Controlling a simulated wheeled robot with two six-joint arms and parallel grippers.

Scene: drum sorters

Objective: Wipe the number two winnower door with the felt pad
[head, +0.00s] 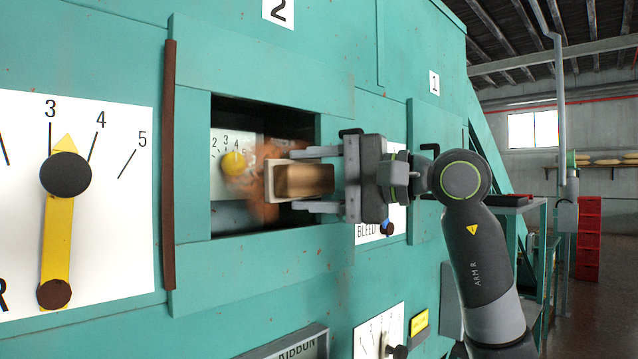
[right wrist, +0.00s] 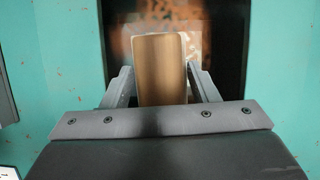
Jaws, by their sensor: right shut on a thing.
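The number two winnower door shows in the head view as a dark recessed window (head: 222,222) in the teal machine, under a plate marked 2 (head: 278,11). A rusty brown smear (head: 262,212) lies across it, in front of a small dial with a yellow knob (head: 233,163). My right gripper (head: 318,181) is shut on the felt pad (head: 304,181), a tan block with a pale face turned left toward the smear. In the right wrist view the pad (right wrist: 160,70) stands between the fingers, with the smear beyond. I cannot tell whether it touches the door. My left gripper is not in view.
A large dial (head: 110,220) with a yellow pointer is at the left, beside a brown vertical strip (head: 169,165). A plate marked 1 (head: 434,82) and a bleed panel (head: 367,236) are near my right arm. Red crates (head: 588,238) stand far right.

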